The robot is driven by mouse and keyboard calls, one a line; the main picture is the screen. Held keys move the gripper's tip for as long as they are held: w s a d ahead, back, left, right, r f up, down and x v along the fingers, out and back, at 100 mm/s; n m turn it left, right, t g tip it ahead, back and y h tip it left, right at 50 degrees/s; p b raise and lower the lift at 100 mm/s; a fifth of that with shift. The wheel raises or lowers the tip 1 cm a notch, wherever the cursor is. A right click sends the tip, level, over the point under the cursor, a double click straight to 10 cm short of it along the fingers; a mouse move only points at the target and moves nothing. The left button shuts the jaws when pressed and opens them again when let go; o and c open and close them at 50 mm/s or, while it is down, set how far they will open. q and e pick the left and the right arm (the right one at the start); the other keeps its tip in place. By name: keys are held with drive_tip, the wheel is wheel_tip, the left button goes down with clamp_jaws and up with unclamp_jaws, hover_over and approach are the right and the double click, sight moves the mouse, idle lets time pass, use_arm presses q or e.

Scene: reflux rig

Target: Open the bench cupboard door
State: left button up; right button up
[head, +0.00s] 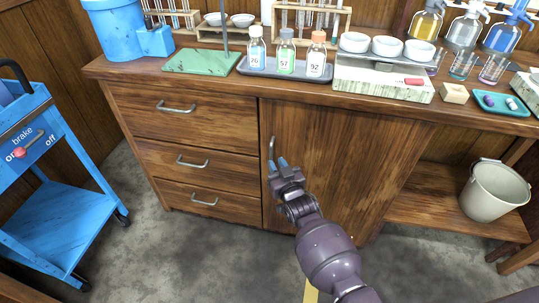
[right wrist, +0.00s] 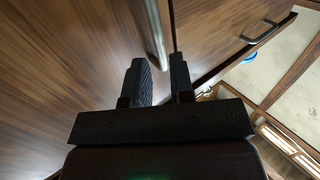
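The bench cupboard door (head: 345,150) is a brown wooden panel right of the drawers, and it looks closed. Its grey upright bar handle (head: 271,148) is near the door's left edge. My right gripper (head: 277,165) is in front of the door at the handle's lower end. In the right wrist view the two dark fingers of the gripper (right wrist: 159,65) are apart. The handle (right wrist: 155,35) runs down towards the gap between them, and its lower end is at the fingertips. I cannot tell whether they touch it. My left gripper is not in view.
Drawers (head: 195,160) with bar handles are left of the door. A blue cart (head: 60,215) stands at the far left. A grey bucket (head: 493,190) stands on the low shelf at right. A tray (head: 270,71) with bottles is on the bench. The floor before the door is clear.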

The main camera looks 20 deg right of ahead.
sight(271, 155)
drive_tip(key=shift+w+b, duration=0.6)
drive_tip(key=shift+w, duration=2)
clamp_jaws()
